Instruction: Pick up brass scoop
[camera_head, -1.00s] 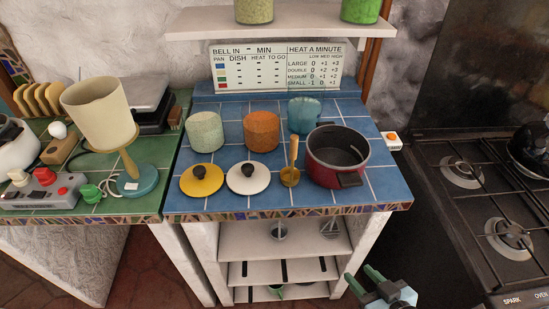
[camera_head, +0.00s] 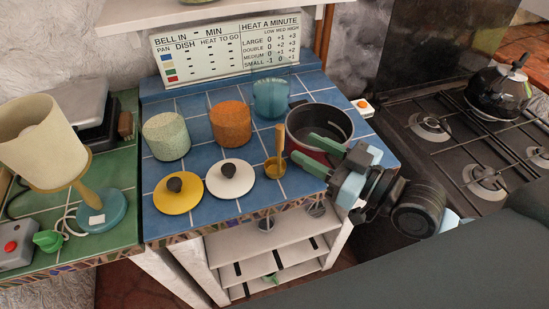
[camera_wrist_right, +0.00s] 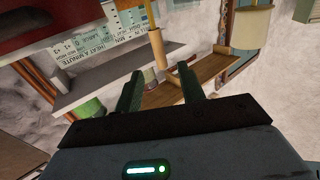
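The brass scoop (camera_head: 274,168) stands on the blue tiled counter near its front edge, with its wooden handle pointing up. It is between the white lid and the red pot. My right gripper (camera_head: 303,146) is open and empty, just right of the scoop, its two green fingers pointing left toward the handle and overlapping the pot's front in the picture. In the right wrist view, the open fingers (camera_wrist_right: 160,82) have a tan stick beyond them, which looks like the scoop handle (camera_wrist_right: 157,48). Contact with the handle is not visible. My left gripper is not in view.
The red pot (camera_head: 297,123) stands close behind my right fingers. A white lid (camera_head: 226,184) and a yellow lid (camera_head: 171,200) lie left of the scoop. An orange canister (camera_head: 230,127), a speckled canister (camera_head: 167,140) and a blue canister (camera_head: 271,99) stand behind. The stove (camera_head: 440,145) is right.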

